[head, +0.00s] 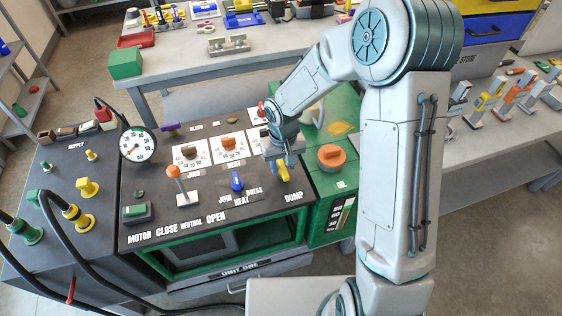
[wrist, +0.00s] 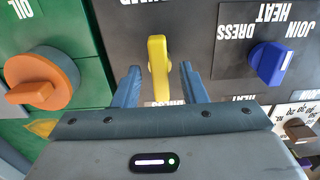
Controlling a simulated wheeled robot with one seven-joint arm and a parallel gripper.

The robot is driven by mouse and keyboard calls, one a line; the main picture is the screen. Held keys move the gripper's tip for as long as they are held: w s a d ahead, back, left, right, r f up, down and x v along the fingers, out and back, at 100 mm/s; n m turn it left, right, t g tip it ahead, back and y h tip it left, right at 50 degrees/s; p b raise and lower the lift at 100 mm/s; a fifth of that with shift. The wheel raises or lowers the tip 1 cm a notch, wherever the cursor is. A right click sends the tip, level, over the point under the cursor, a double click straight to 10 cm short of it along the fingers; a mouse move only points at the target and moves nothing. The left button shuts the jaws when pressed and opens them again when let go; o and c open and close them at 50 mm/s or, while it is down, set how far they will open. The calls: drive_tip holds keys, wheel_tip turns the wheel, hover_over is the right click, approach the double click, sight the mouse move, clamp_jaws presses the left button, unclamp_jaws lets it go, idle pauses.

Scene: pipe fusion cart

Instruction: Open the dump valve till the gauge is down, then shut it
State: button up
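The dump valve is a yellow lever handle (head: 283,172) beside the DUMP label on the dark cart top. In the wrist view the yellow handle (wrist: 158,68) stands between my two fingers, with a gap on each side. My gripper (wrist: 160,75) is open around it and not visibly touching it. In the head view my gripper (head: 283,160) is low over the handle and hides part of it. The round white gauge (head: 137,145) is at the cart's left; its needle is too small to read surely.
An orange oil cap (head: 332,156) on the green tank is just right of the valve. A blue join/dress switch (head: 237,181) and a lever with an orange knob (head: 175,178) are to the left. Black hoses (head: 75,255) run over the left side.

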sight(283, 166)
drive_tip(key=shift+f, duration=0.2)
drive_tip(key=shift+c, duration=0.4)
clamp_jaws()
drive_tip(key=shift+n, duration=0.7)
drive_tip(key=shift+o, duration=0.4)
unclamp_jaws()
drive_tip(key=shift+r, duration=0.15)
wheel_tip(283, 166, up, 14)
